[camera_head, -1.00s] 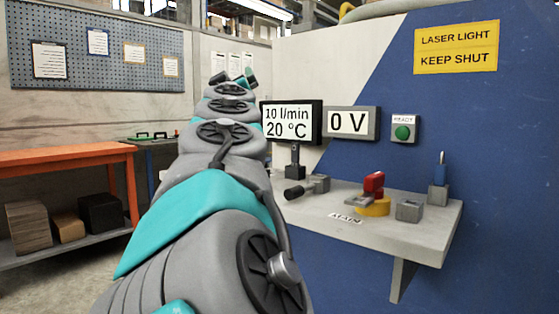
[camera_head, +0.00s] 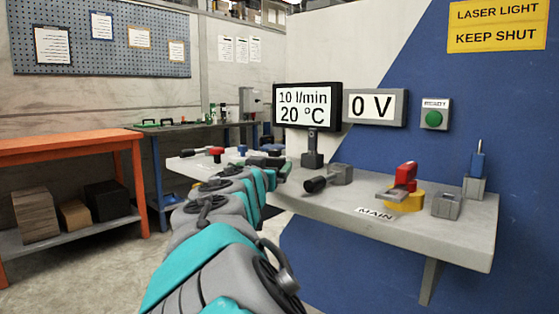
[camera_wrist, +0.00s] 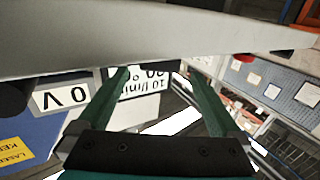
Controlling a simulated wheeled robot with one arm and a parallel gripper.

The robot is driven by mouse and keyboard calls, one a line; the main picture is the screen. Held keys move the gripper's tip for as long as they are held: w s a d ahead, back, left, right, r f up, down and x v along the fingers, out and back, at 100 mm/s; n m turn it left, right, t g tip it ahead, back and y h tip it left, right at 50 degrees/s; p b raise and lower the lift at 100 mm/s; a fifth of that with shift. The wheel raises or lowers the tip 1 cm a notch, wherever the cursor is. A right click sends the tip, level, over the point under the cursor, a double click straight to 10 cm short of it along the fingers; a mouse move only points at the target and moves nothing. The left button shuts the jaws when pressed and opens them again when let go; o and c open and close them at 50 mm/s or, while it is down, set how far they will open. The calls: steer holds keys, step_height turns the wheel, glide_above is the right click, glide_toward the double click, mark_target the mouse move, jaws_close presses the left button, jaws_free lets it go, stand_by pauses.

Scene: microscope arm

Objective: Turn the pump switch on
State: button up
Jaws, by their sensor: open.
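No switch in view carries a readable pump label, so I cannot tell which is the pump switch. On the wall shelf (camera_head: 400,225) lie a lever with a black handle (camera_head: 317,184) and a red switch handle (camera_head: 405,176) on a yellow base by a MAIN label. A display (camera_head: 306,104) above reads 10 l/min and 20 °C. My gripper (camera_wrist: 158,78) is open and empty; its two teal fingers stand apart, with the upside-down display behind them. In the head view it is at the far end of my arm, left of the black-handled lever, small and partly hidden.
A 0 V panel (camera_head: 373,107) and a green button (camera_head: 433,118) are on the wall. A grey block (camera_head: 446,205) and a blue padlock-like part (camera_head: 477,161) stand at the shelf's right. The shelf's edge crosses the wrist view (camera_wrist: 150,40). An orange bench (camera_head: 70,149) stands left.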

mark_target(273, 162)
steer(key=shift+w+d+p, duration=0.25)
steer(key=shift+w, duration=1.25)
steer(key=shift+w+d+p, duration=0.2)
steer(key=shift+w+p, duration=0.05)
steer(key=shift+w, duration=1.2)
steer(key=shift+c, duration=0.2)
steer(key=c, duration=1.3)
steer(key=shift+o, duration=0.2)
